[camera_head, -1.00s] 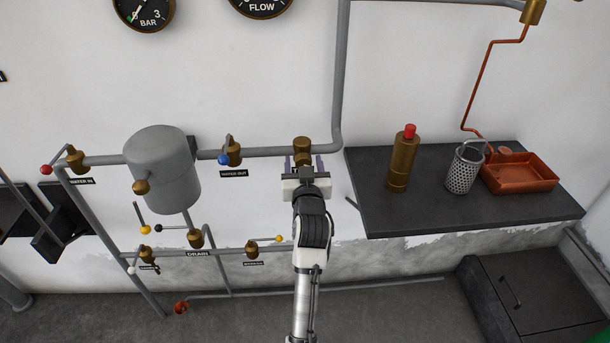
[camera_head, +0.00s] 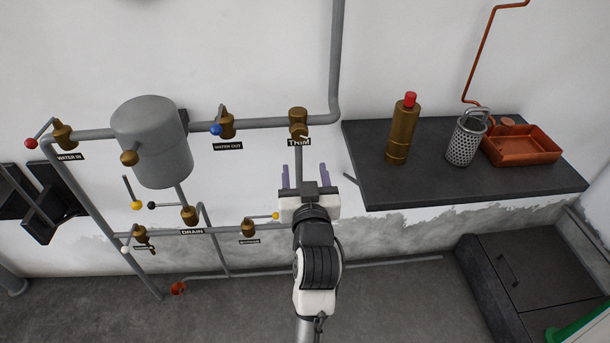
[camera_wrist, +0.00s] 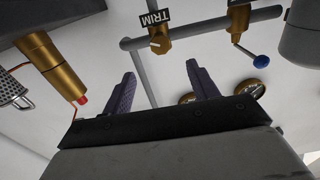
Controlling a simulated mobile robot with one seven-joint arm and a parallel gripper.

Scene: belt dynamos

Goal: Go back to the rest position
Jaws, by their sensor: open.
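My gripper (camera_head: 305,177) is open and empty, with its two purple fingers apart. In the head view it is in front of the wall, below the brass trim valve (camera_head: 298,122) and its TRIM label (camera_head: 299,142), and touches neither. In the wrist view the gripper (camera_wrist: 160,85) shows its fingers spread with nothing between them.
A grey tank (camera_head: 152,140) and pipes with brass valves are left. A dark shelf (camera_head: 400,195) at right holds a brass bottle (camera_head: 402,130), a perforated metal basket (camera_head: 465,142) and a copper tray (camera_head: 525,147). A dark cabinet (camera_head: 520,270) stands below right. Open floor lies in front.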

